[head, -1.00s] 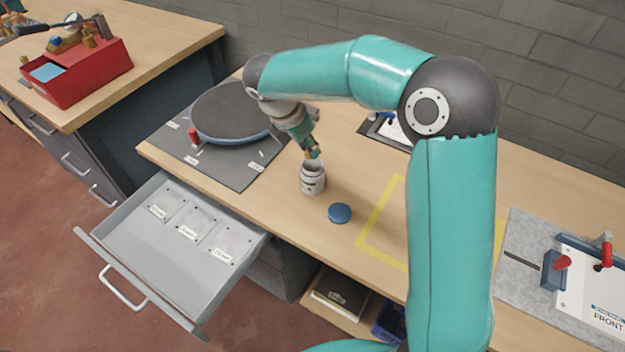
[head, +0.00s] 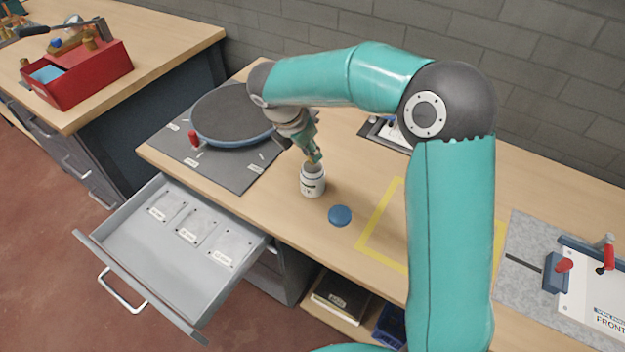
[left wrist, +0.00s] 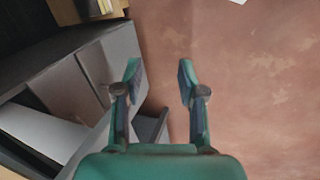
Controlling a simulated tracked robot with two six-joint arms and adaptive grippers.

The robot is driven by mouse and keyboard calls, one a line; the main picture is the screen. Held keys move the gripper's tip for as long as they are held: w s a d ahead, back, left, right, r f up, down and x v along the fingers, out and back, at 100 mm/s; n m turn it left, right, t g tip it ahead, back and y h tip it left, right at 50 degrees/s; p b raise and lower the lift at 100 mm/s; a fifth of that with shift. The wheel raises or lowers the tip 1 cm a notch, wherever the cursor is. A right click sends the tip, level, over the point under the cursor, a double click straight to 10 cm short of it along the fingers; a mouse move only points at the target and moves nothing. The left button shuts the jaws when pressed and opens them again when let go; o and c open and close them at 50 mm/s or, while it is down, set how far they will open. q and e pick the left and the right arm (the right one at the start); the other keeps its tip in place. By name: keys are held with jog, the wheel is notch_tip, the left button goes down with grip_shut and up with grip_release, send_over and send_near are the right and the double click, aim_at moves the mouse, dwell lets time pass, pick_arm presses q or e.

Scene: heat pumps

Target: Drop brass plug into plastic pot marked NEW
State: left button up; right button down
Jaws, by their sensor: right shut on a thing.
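The white plastic pot (head: 312,182) stands upright on the wooden bench, its mouth open. A dark marking shows on its side, too small to read. My right gripper (head: 314,156) points down over the pot's mouth and is shut on the brass plug, with the fingertips just above the rim. The plug is mostly hidden by the fingers and the rim; I cannot tell whether it is inside the mouth. My left gripper (left wrist: 160,78) is open and empty in the left wrist view, above the reddish floor.
A blue round lid (head: 340,215) lies right of the pot. A dark turntable (head: 235,112) on a grey mat is to the left. An open grey drawer (head: 180,250) juts out in front. A yellow taped outline (head: 375,225) marks bench to the right. A red toolbox (head: 75,72) stands on another bench.

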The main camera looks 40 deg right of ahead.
jog(key=shift+f, duration=0.55)
dwell(0.4)
jog(key=c, duration=1)
grip_release()
